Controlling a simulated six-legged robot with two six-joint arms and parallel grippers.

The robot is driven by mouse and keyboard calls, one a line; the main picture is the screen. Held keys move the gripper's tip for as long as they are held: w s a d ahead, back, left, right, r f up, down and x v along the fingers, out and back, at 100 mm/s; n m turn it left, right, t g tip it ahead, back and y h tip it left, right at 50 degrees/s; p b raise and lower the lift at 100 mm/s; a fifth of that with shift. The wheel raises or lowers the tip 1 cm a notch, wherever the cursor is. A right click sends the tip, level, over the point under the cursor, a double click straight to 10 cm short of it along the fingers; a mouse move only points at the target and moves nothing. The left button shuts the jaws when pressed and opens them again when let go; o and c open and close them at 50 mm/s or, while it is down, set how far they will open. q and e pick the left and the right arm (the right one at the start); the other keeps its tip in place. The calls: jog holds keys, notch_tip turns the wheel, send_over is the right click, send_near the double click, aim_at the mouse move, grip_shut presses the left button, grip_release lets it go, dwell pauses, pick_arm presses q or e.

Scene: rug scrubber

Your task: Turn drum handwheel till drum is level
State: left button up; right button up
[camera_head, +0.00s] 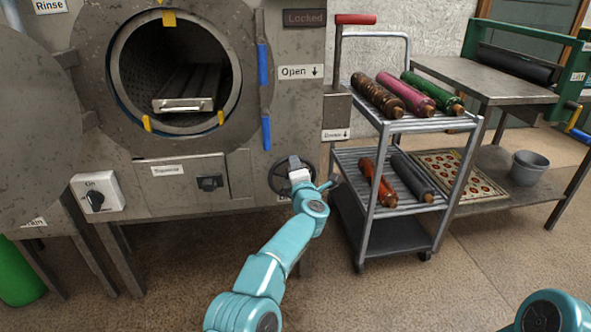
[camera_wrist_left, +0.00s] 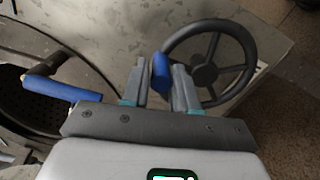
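The drum (camera_head: 180,75) is the round dark opening in the machine front at upper left. A pale metal bar (camera_head: 183,104) lies almost horizontal across its lower part, with yellow marks around the rim. The black spoked handwheel (camera_head: 281,180) is on the lower right of the machine front, partly hidden by my left gripper (camera_head: 298,170). In the left wrist view the handwheel (camera_wrist_left: 205,72) is upright-faced with a blue knob (camera_wrist_left: 160,72) at its left rim. My left gripper's fingers (camera_wrist_left: 160,85) are close on both sides of the knob. My right gripper is out of view.
A cart (camera_head: 378,222) with several rolls stands just right of the handwheel. A red-handled lever (camera_head: 355,19) rises above it. A knob box (camera_head: 96,193) is left. A table (camera_head: 480,78) stands at the right. The floor in front is clear.

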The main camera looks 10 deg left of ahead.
pick_arm(q)
jog(key=shift+o, duration=1.1)
jog(key=v, duration=1.6)
jog(key=shift+s, duration=0.15)
